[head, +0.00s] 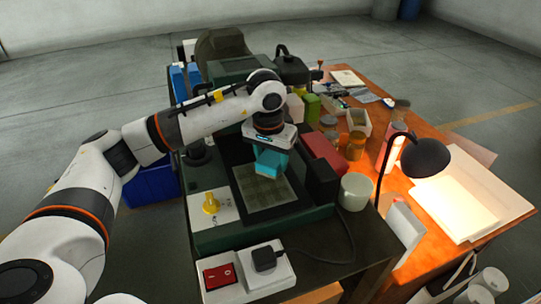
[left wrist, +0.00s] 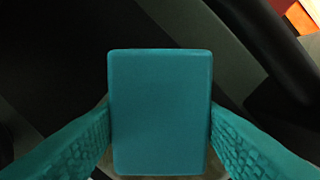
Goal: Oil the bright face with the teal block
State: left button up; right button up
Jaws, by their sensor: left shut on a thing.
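The teal block (left wrist: 160,110) is held between the two teal, ridged fingers of my left gripper (left wrist: 160,150). In the head view the teal block (head: 271,163) hangs below the wrist, over the far edge of the pale, grid-marked square face (head: 262,190). This face lies in a dark frame on the green-sided machine. I cannot tell whether the block touches it. In the left wrist view the block hides most of what is beneath, with only a pale strip at the bottom. My right gripper is not in view.
A yellow knob (head: 210,203) stands left of the face. A red switch (head: 219,275) and a black plug (head: 265,258) are in front. A white cup (head: 354,191), a red box (head: 323,152) and a black lamp (head: 426,157) stand to the right.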

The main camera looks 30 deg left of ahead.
aim_at(271, 158)
pick_arm(q)
jog(key=shift+r+p, duration=1.4)
jog(key=shift+r, duration=1.6)
jog(key=shift+r, duration=0.1)
jog(key=shift+r+p, duration=0.65)
jog(key=shift+r, duration=0.75)
jog(key=shift+s+f, duration=0.1)
jog(key=shift+s, duration=0.05)
